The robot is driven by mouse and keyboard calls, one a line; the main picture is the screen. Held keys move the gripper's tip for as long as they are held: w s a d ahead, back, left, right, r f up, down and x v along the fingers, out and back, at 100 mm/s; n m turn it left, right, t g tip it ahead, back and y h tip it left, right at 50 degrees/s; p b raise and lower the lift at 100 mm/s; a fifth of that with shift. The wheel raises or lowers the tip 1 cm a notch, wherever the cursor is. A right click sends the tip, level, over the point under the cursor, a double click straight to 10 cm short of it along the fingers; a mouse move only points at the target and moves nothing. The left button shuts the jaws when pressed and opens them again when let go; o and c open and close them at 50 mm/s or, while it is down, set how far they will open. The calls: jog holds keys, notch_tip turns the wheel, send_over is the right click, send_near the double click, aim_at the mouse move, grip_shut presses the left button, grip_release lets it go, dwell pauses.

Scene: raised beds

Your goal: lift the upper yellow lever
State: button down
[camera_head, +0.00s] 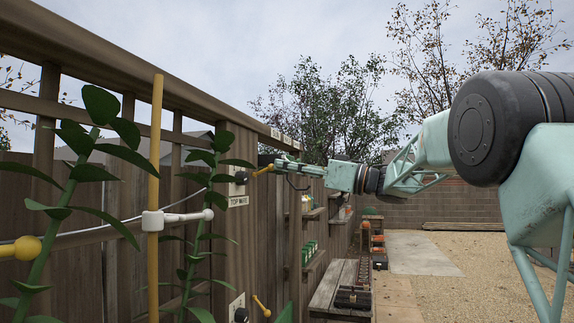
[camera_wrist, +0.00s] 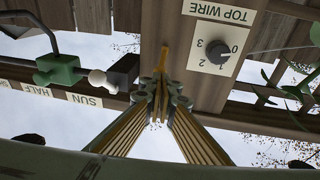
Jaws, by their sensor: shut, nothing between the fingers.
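The upper yellow lever (camera_head: 263,170) sticks out from a dark round hub (camera_head: 240,177) on a fence post, above a "TOP WIRE" label (camera_head: 238,201). It slants slightly up toward its free end. My gripper (camera_head: 280,163) is shut and empty, right by the lever's free end. In the wrist view, upside down, the lever (camera_wrist: 163,60) shows just beyond my shut fingertips (camera_wrist: 160,82). The hub (camera_wrist: 218,53) sits beside it on a plate numbered 0 to 3. I cannot tell whether fingers and lever touch.
A lower yellow lever (camera_head: 261,306) sits on the same post. A leafy plant (camera_head: 205,225) and a yellow cane (camera_head: 155,200) stand left of the post. Open gravel (camera_head: 480,270) is at right.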

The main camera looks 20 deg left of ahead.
jog(key=shift+a+r+p, duration=0.1)
jog(key=shift+r+p, duration=0.3)
jog(key=shift+p, duration=0.2)
jog(key=shift+f, duration=0.15)
jog(key=d+r, duration=0.2)
jog(key=d, duration=1.2)
jog(key=shift+s+r, duration=0.25)
jog(key=shift+s, duration=0.15)
